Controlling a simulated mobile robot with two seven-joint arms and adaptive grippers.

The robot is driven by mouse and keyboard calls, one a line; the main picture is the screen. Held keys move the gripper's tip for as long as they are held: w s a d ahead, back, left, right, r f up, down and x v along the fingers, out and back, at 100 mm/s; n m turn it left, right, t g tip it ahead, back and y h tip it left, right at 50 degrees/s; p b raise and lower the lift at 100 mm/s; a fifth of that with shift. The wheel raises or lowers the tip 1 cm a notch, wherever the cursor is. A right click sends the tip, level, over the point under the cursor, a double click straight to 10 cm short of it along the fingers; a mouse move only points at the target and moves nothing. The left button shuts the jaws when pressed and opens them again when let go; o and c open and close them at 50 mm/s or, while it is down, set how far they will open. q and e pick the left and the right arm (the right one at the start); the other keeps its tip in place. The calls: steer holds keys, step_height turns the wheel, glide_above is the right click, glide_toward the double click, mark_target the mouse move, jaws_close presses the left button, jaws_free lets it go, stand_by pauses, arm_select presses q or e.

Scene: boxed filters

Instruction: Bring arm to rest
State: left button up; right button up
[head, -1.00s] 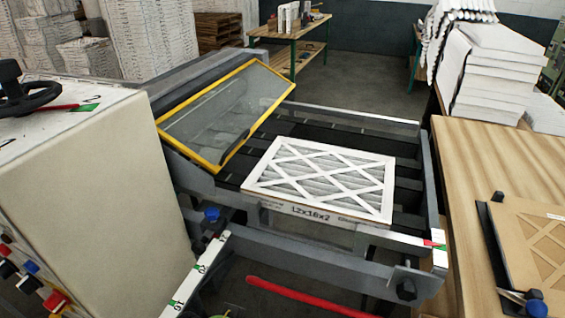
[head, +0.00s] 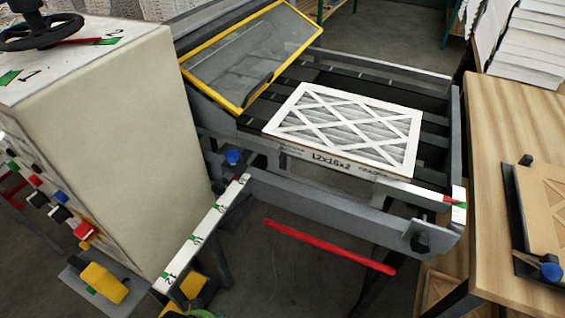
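Neither of my arms nor grippers can be made out in the head view. A white-framed pleated filter (head: 345,128) with a diagonal lattice face lies flat on the dark slatted bed of a grey machine (head: 330,206). Its front edge is printed "12x16x2". A yellow-framed clear guard (head: 250,52) stands tilted open behind and left of the filter.
A beige control cabinet (head: 120,130) with a black handwheel (head: 42,30) stands at left. A red bar (head: 330,246) sticks out below the bed. A wooden table (head: 505,140) holds a brown panel (head: 545,205) at right. Open floor shows below the machine.

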arm_select(q)
step_height(320, 180, down, 12)
steer(key=s, duration=0.3)
steer(key=s+a+f+g+b, duration=0.1)
steer(key=s+a+f+g, duration=0.1)
steer(key=s+f, duration=1.4)
steer(key=shift+a+f+b, duration=0.35)
steer(key=shift+a+b, duration=0.05)
steer(key=shift+a, duration=0.15)
